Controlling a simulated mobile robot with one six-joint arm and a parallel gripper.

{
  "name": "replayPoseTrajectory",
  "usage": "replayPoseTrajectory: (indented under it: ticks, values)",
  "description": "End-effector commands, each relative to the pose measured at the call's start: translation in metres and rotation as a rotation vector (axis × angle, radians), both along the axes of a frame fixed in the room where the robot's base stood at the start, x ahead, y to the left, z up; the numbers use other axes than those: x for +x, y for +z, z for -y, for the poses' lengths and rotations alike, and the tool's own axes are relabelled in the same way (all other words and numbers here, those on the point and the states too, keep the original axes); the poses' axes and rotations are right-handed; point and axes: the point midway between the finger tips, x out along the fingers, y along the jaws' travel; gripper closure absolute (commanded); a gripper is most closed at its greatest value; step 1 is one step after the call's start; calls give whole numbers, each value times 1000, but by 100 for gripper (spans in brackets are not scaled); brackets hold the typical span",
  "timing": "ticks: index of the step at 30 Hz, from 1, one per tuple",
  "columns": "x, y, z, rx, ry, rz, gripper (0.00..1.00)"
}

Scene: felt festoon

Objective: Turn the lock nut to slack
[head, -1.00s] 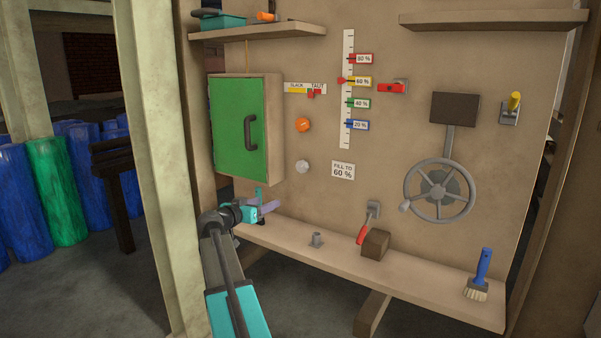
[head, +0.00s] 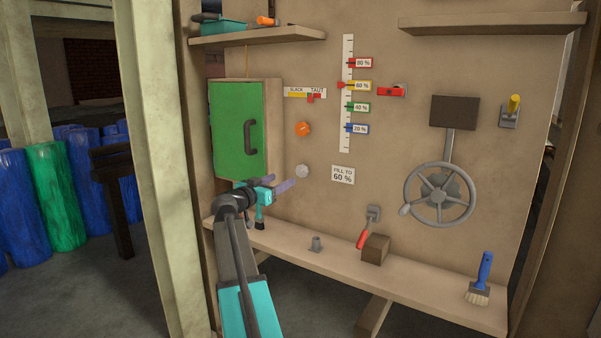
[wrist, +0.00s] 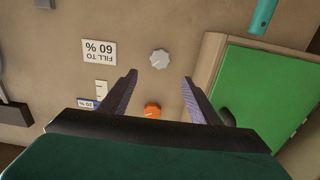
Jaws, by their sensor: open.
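An orange knob (head: 303,129) with a pale mark sits on the board below the slack/taut gauge (head: 305,93), whose red pointer is at the taut end. A grey scalloped knob (head: 302,171) sits below it. Neither is labelled as the lock nut. Both show in the wrist view, the grey knob (wrist: 159,59) just beyond the fingertips and the orange knob (wrist: 152,111) between the fingers, partly hidden by my gripper body. My gripper (wrist: 160,76) is open and empty. In the head view my gripper (head: 291,183) is just below left of the grey knob.
A green cabinet door (head: 238,130) stands left of the knobs. A "fill to 60 %" sign (head: 343,175) is to their right. A bench (head: 400,276) below carries a wooden block (head: 375,249) and a brush (head: 481,278). A handwheel (head: 440,195) is further right.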

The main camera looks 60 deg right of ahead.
Motion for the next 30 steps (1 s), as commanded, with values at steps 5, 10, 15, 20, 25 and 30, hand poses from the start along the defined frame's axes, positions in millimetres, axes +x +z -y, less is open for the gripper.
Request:
replayPoseTrajectory:
  ticks: [5, 10, 15, 20, 25, 30]
  values:
    - [1, 0, 22, 1, -1, 0, 43]
    - [1, 0, 45, 1, -2, -1, 43]
    - [1, 0, 67, 1, -1, -1, 43]
    - [0, 0, 87, 0, -1, -1, 43]
    - [0, 0, 107, 0, -1, -1, 43]
    - [0, 0, 120, 0, 0, 0, 43]
